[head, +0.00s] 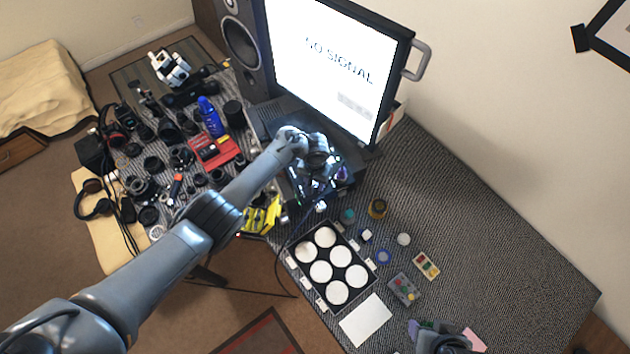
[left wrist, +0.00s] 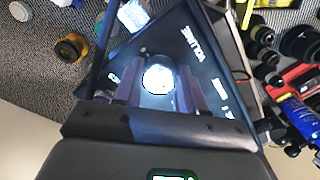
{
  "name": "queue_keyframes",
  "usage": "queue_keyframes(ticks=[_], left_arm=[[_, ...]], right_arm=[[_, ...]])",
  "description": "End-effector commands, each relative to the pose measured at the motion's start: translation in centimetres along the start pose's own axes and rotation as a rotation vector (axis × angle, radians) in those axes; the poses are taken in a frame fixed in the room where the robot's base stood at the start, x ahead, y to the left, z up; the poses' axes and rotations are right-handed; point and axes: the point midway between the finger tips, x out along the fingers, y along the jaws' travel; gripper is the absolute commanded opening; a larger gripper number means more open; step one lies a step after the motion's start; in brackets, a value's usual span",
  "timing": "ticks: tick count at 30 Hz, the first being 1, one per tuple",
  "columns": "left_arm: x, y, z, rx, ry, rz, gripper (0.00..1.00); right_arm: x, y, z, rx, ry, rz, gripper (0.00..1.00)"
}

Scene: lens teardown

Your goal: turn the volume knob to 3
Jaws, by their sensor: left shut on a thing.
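My left gripper (head: 318,172) reaches over a dark panel below the monitor. In the left wrist view, its two fingers (left wrist: 158,92) stand on either side of a round, bright white-topped volume knob (left wrist: 158,79) and are shut on it. The knob sits on a dark panel (left wrist: 215,65) with the word VOLUME beside it. I cannot read a dial number or pointer on the knob. In the head view the gripper hides the knob.
A monitor (head: 335,62) reading NO SIGNAL and a speaker (head: 241,45) stand behind. Lenses, a red case (head: 213,151) and a blue bottle (head: 210,117) crowd the left. A tray of white discs (head: 311,289) lies in front. The mat's right side (head: 500,240) is clear.

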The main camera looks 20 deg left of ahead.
Motion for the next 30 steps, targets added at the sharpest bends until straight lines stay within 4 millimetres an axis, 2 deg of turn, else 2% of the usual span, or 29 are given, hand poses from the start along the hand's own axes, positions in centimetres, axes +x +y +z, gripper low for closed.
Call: queue_keyframes(ticks=[8,30], left_arm=[[-0.08,-0.1,0.01,0.174,-0.002,-0.001,0.09],[0.08,-0.4,-0.2,0.872,0.0,-0.001,0.09]], right_arm=[[-0.36,0.18,-0.06,-0.008,-0.001,0.006,0.58],[0.24,0.02,0.11,-0.002,-0.001,0.001,0.58]])
